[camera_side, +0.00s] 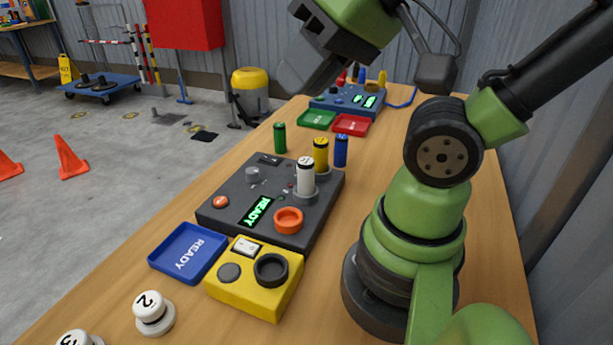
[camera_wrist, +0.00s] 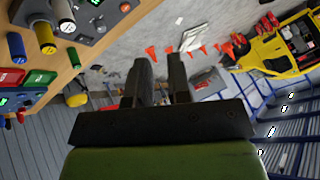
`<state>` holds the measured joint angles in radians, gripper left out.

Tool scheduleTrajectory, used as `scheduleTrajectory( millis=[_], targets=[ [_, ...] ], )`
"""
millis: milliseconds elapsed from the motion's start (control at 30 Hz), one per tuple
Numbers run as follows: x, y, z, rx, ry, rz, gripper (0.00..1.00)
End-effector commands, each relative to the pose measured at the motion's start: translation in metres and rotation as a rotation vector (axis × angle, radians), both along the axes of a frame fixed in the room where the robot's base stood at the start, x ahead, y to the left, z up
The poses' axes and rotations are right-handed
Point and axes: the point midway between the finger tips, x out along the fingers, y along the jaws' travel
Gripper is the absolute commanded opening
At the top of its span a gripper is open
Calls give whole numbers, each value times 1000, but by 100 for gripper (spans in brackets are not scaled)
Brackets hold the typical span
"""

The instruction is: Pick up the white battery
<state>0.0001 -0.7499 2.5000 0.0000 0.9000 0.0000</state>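The white battery (camera_side: 305,176) stands upright in a round holder on the dark grey control box (camera_side: 228,183), with a dark mark on its top. My gripper (camera_side: 299,78) hangs in the air above and behind the box, clear of the battery. In the wrist view its two dark fingers (camera_wrist: 160,68) stand apart with nothing between them.
A yellow battery (camera_side: 320,154), a blue battery (camera_side: 340,151) and a green battery (camera_side: 280,138) stand close behind the white one. A yellow box (camera_side: 246,292) and blue tray (camera_side: 188,252) sit in front. Green (camera_side: 316,119) and red (camera_side: 351,125) trays lie farther back.

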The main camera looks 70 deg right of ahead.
Motion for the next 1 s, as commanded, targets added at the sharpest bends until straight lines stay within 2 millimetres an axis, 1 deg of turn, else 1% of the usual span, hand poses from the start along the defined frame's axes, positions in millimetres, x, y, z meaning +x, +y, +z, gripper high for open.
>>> scheduleTrajectory(
  millis=[33, 67, 100, 200, 467, 567, 667, 767, 800, 867, 900, 967, 1000],
  targets=[
    [0, 0, 0, 0, 0, 0, 30],
    [0, 0, 0, 0, 0, 0, 37],
    [0, 0, 0, 0, 0, 0, 46],
    [0, 0, 0, 0, 0, 0, 65],
    [0, 0, 0, 3, 3, -6, 65],
    [5, -4, -2, 36, 38, -79, 65],
    [17, -14, -9, 119, 118, -273, 65],
    [32, -30, -20, 235, 225, -572, 65],
    [39, -38, -26, 285, 267, -709, 65],
    [47, -51, -35, 357, 322, -917, 65],
    [52, -59, -43, 403, 355, -1057, 65],
    [58, -72, -54, 468, 398, -1270, 65],
    [62, -81, -62, 509, 420, -1412, 65]
  ],
)
